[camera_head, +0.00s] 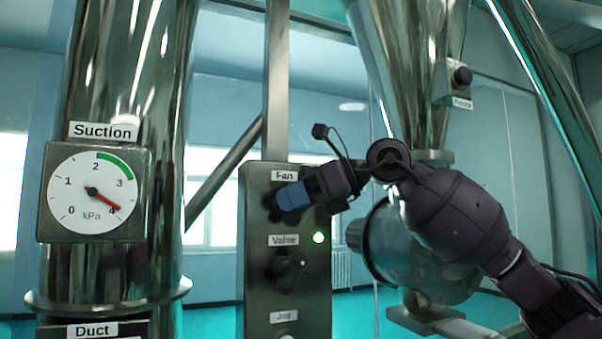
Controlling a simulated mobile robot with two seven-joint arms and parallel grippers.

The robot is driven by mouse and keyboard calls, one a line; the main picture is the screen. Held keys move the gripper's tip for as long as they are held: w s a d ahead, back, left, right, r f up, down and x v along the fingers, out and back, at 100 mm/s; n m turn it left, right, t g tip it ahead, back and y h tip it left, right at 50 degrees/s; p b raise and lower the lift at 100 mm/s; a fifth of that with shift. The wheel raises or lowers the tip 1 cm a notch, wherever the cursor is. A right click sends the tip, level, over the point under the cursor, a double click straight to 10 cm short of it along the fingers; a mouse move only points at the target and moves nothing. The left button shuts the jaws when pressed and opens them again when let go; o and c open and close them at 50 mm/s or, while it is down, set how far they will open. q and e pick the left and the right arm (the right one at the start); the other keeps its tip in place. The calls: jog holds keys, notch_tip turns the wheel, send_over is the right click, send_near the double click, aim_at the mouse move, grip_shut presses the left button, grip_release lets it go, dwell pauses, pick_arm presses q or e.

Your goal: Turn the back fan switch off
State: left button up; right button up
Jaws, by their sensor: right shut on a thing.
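The control box (256,312) carries labels reading Fan (284,176), Valve (285,240) and Jog (284,317). My right gripper (284,203) comes in from the right and its blue fingers are shut on the fan switch below the Fan label. The fingers hide most of that switch, so I cannot tell its position. A black valve knob (289,270) sits below, clear of the gripper. My left gripper is not in view.
A suction gauge (94,193) on the large steel duct at left has its red needle near 4 kPa. A metal hopper (410,70) and a steel motor-like drum (385,245) stand at right, near my right arm. A small box with a black knob (462,76) is at upper right.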

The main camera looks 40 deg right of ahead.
jog(key=h+p, duration=0.1)
jog(key=p, duration=0.1)
jog(key=n+g+h+p, duration=0.1)
jog(key=p, duration=0.1)
jog(key=shift+a+r+h+p, duration=0.15)
jog(key=shift+r+h+p, duration=0.15)
jog(key=shift+p, duration=0.05)
jog(key=shift+f+g+h+p, duration=0.1)
jog(key=shift+g+h+p, duration=0.2)
jog(key=shift+h+p, duration=0.1)
jog(key=shift+a+f+n+g+h+p, duration=0.1)
jog(key=shift+f+n+g+h+p, duration=0.15)
jog(key=shift+n+g+h+p, duration=0.55)
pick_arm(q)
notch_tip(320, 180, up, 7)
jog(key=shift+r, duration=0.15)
pick_arm(e)
jog(key=shift+t+h, duration=0.3)
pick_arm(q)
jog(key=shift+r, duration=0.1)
pick_arm(e)
jog(key=o, duration=0.9)
jog(key=shift+w, duration=0.1)
